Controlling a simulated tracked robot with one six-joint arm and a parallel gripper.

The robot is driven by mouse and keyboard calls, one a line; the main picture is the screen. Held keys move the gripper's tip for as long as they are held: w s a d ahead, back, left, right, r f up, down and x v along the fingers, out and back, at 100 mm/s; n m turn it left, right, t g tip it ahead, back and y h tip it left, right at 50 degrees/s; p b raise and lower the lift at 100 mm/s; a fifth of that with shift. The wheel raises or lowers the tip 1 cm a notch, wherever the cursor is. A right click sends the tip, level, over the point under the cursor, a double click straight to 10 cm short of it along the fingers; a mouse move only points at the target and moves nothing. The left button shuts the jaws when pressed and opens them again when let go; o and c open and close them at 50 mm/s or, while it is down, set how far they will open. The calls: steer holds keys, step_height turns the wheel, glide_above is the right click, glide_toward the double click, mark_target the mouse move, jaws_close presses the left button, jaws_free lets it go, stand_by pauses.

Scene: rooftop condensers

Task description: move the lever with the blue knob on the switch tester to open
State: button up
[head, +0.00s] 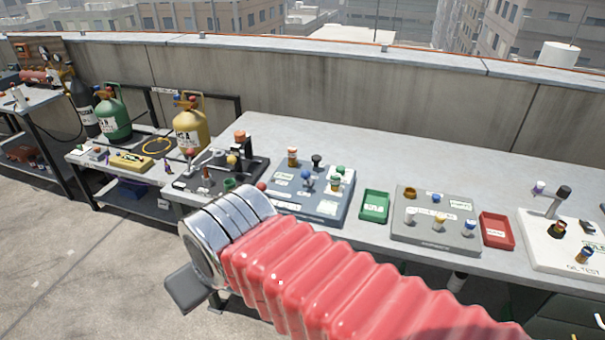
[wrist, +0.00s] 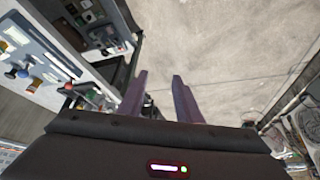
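A blue-grey panel (head: 285,207) on the bench carries a lever with a blue knob (head: 305,174), along with orange, black and green knobs. It looks like the switch tester, but its lettering is too small to read. In the head view one finger (head: 187,288) shows in front of the bench; my arm hides the rest.
Right of the panel are a green tray (head: 375,206), a grey panel (head: 408,234) with several knobs, a red tray (head: 497,231) and a white panel (head: 550,253). A black device (head: 245,165) stands at left. Gas cylinders (head: 188,125) stand farther left. The bench's back strip is clear.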

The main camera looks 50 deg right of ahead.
steer(key=shift+o, duration=0.2)
steer(key=shift+o, duration=1.3)
steer(key=shift+w+d, duration=0.3)
steer(key=shift+w, duration=0.05)
steer(key=w+d+f+m+t+h, duration=0.1)
steer(key=w+d+f+t+h, duration=0.15)
steer(key=w+d, duration=0.7)
steer(key=w+d+f+m+t+h, duration=0.1)
steer(key=w+d+f+t+h, duration=0.15)
steer(key=w+d, duration=0.65)
steer(key=s+d+f+m+t+h, duration=0.1)
steer(key=s+d+f, duration=0.1)
steer(key=d, duration=0.5)
steer(key=s+d+f+m+t+h, duration=0.1)
steer(key=s+d+f+t, duration=0.1)
steer(key=d, duration=0.4)
steer(key=s+d+f+t+h, duration=0.2)
steer(key=s+d+f, duration=0.2)
steer(key=d, duration=0.3)
steer(key=shift+s+d+f+m, duration=0.25)
steer(key=shift+s+d+m, duration=0.15)
steer(key=shift+s, duration=0.5)
steer(key=shift+w, duration=0.15)
